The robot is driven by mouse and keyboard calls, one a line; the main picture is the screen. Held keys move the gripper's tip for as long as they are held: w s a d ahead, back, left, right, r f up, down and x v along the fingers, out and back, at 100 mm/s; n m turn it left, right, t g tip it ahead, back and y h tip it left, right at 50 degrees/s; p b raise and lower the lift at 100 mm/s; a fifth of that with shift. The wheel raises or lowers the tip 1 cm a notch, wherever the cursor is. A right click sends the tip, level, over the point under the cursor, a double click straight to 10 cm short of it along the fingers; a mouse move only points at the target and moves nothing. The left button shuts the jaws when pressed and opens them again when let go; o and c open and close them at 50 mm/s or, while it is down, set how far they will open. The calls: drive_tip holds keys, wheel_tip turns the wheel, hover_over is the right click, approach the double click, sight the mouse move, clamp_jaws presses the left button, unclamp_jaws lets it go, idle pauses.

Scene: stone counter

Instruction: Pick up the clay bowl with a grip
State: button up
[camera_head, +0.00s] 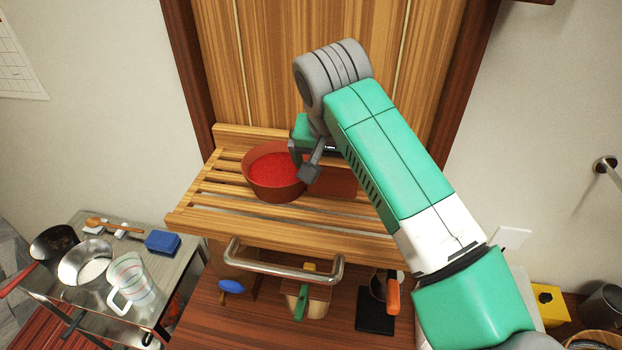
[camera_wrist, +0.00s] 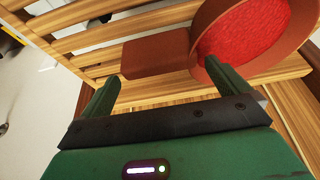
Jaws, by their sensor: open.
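The clay bowl (camera_head: 272,191) is reddish brown with a bright red speckled inside. It stands upright on a slatted wooden rack. Its flat brown grip (camera_head: 343,181) sticks out to the right, partly covered by my arm. The wrist view shows the bowl (camera_wrist: 285,62) at the upper right and the grip (camera_wrist: 156,54) pointing left from it. My gripper (camera_wrist: 162,72) is open and empty, with the grip ahead of and between its two green fingers. The right finger overlaps the bowl's edge in that view; I cannot tell whether it touches. In the head view one grey fingertip shows beside the bowl's right rim.
The slatted rack (camera_head: 215,190) has a raised back edge and a metal bar (camera_head: 285,268) in front. A metal side table (camera_head: 175,265) with pans, a measuring jug (camera_head: 133,283) and a blue box (camera_head: 162,242) stands at the left. Utensils hang below the rack.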

drive_tip(key=shift+x, duration=1.45)
drive_tip(key=shift+s+a, duration=0.1)
drive_tip(key=c, duration=1)
drive_tip(key=shift+c, duration=0.2)
